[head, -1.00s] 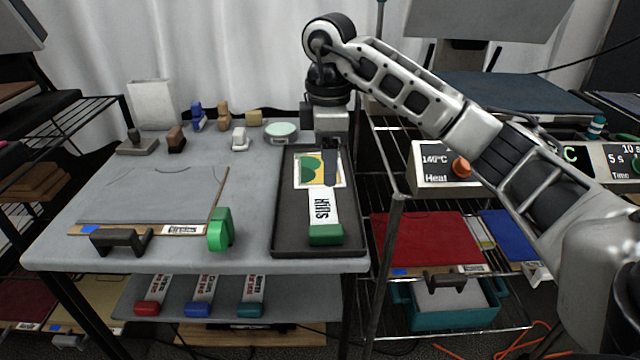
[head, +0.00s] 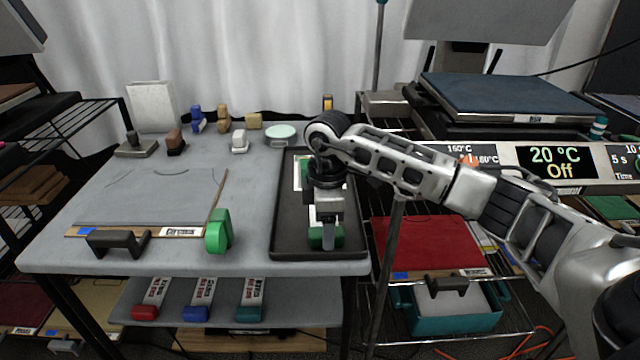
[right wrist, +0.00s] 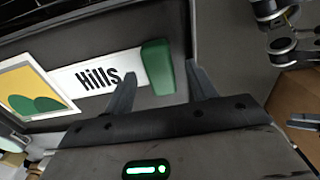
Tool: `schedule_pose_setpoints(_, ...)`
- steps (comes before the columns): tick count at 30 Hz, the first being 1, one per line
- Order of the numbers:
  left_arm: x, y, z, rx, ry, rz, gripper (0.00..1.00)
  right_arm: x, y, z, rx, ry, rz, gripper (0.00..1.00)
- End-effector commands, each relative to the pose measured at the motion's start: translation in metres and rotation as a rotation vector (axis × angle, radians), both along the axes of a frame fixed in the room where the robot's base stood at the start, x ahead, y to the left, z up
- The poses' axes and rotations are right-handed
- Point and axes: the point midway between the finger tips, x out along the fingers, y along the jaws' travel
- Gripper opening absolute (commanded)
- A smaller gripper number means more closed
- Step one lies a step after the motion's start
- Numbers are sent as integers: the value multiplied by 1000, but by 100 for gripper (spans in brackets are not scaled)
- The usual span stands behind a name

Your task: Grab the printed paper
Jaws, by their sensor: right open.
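The printed paper, with a yellow and green picture, lies in the dark tray (head: 283,220); in the head view my arm covers most of the paper (head: 298,172). In the right wrist view the paper (right wrist: 35,92) shows at the left. Beside it is a white strip (right wrist: 95,76) marked "Hills" with a green end block (right wrist: 158,66). My right gripper (head: 328,238) is low over the front of the tray, at the green block. In the right wrist view its open fingers (right wrist: 160,90) stand either side of the green block, with nothing visibly gripped.
Stamps and a round pale dish (head: 281,132) stand at the back. A wire rack with a red screen (head: 425,243) is to the right.

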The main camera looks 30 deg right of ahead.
Motion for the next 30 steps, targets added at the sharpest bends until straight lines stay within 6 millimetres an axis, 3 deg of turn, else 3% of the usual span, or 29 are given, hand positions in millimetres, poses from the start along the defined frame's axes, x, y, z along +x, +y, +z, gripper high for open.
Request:
schedule_pose_setpoints(7, 0, 0, -1, 1, 2, -2, 36, 0, 0, -2, 0, 0, 1, 56)
schedule_pose_setpoints(12, -1, 0, -1, 1, 2, -2, 36, 0, 0, -2, 1, 0, 1, 9)
schedule_pose_setpoints(13, -1, 0, -1, 1, 2, -2, 36, 0, 0, -2, 1, 0, 2, 7)
schedule_pose_setpoints(23, -1, 0, -1, 1, 3, -2, 36, 0, 1, 0, 1, -2, 2, 7)
schedule_pose_setpoints(30, -1, 0, 2, 1, 3, -2, 36, 1, 1, 24, 2, -5, 3, 7)
